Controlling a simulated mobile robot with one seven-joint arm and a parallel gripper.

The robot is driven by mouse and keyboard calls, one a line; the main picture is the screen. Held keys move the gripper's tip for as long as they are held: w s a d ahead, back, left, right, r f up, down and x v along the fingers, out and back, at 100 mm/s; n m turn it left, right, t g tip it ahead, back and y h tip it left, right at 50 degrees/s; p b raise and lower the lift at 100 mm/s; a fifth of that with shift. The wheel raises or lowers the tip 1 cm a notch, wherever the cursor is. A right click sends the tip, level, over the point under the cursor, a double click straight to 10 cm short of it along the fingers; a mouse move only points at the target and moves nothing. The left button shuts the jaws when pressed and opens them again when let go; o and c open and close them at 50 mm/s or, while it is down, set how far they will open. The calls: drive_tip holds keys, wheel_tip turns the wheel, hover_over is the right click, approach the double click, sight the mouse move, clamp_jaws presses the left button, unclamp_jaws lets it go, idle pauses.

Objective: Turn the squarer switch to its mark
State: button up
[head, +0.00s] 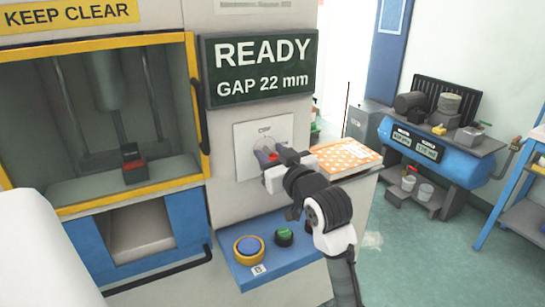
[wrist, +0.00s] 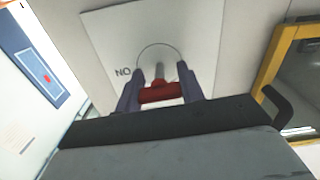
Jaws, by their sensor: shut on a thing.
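The squarer switch has a red handle (wrist: 160,91) on a grey stem, standing out from a pale plate (wrist: 104,35) with a thin circle drawn on it. Lettering on the plate's left in the wrist view reads like an upside-down "ON". In the head view the plate (head: 250,146) is on the machine front below the sign, and the red handle is mostly hidden by my gripper (head: 268,162). My gripper (wrist: 161,84) has one finger on each side of the red handle and is shut on it. The mark cannot be told clearly.
A dark sign (head: 262,68) above reads "READY GAP 22 mm". A yellow-framed press opening (head: 120,195) is at left. An orange patterned pad (head: 345,157) lies right of the gripper.

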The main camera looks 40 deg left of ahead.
drive_tip(key=n+b, duration=0.3)
drive_tip(key=n, duration=0.1)
drive_tip(key=shift+f, duration=0.2)
drive_tip(key=n+b, duration=0.3)
drive_tip(key=n, duration=0.1)
drive_tip(key=shift+n, duration=0.3)
drive_tip(key=n+b, duration=0.3)
drive_tip(key=n, duration=0.1)
drive_tip(key=shift+s+n+b, duration=0.1)
drive_tip(key=shift+n+b, duration=0.8)
drive_tip(key=shift+n, duration=1.4)
drive_tip(key=o, duration=1)
drive_tip(key=shift+r, duration=0.1)
drive_tip(key=b+v, duration=0.1)
drive_tip(key=v, duration=1.3)
